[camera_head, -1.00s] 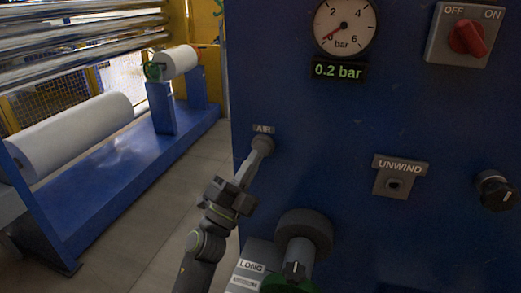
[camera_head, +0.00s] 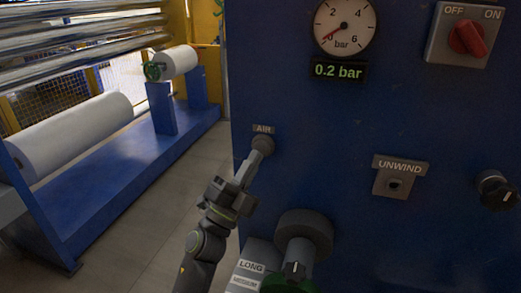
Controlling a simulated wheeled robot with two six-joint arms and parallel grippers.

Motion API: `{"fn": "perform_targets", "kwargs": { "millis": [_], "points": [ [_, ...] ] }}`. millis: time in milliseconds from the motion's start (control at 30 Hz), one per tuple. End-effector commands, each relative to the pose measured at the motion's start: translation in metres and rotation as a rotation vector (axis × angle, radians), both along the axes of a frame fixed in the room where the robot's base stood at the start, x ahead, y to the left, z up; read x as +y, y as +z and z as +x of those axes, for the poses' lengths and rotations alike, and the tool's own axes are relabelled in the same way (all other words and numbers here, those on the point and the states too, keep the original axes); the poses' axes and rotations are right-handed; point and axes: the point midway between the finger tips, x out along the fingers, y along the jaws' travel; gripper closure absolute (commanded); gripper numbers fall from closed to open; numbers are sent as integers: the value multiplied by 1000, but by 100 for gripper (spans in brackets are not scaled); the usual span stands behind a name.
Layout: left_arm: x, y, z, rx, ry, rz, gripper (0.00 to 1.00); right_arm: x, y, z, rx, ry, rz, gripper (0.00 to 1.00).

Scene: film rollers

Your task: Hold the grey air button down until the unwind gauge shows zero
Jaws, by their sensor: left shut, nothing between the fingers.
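The grey air button (camera_head: 263,144) sits under the AIR label (camera_head: 263,129) near the left edge of the blue panel. My left gripper (camera_head: 257,157) is shut and empty, its fingertips at the button and partly covering it. They appear to touch it; I cannot tell how far it is pressed. The round gauge (camera_head: 344,27) is at the top of the panel, its red needle near the low end of the scale. The display (camera_head: 339,71) below it reads 0.2 bar. My right gripper is not in view.
The panel also has a red OFF/ON switch (camera_head: 467,38), an UNWIND socket plate (camera_head: 394,183) and a black knob (camera_head: 496,190). A dark round part (camera_head: 304,229) sticks out below my left gripper's right side. White film rolls (camera_head: 75,135) lie on a blue frame at left.

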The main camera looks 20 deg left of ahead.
Motion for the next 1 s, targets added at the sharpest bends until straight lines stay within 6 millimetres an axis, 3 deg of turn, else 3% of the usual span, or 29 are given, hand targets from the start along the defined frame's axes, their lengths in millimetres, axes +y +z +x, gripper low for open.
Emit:
{"fn": "perform_targets", "kwargs": {
  "millis": [1000],
  "points": [
    [0, 0, 10, 0, 0, 0, 100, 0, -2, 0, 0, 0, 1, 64]
  ]
}}
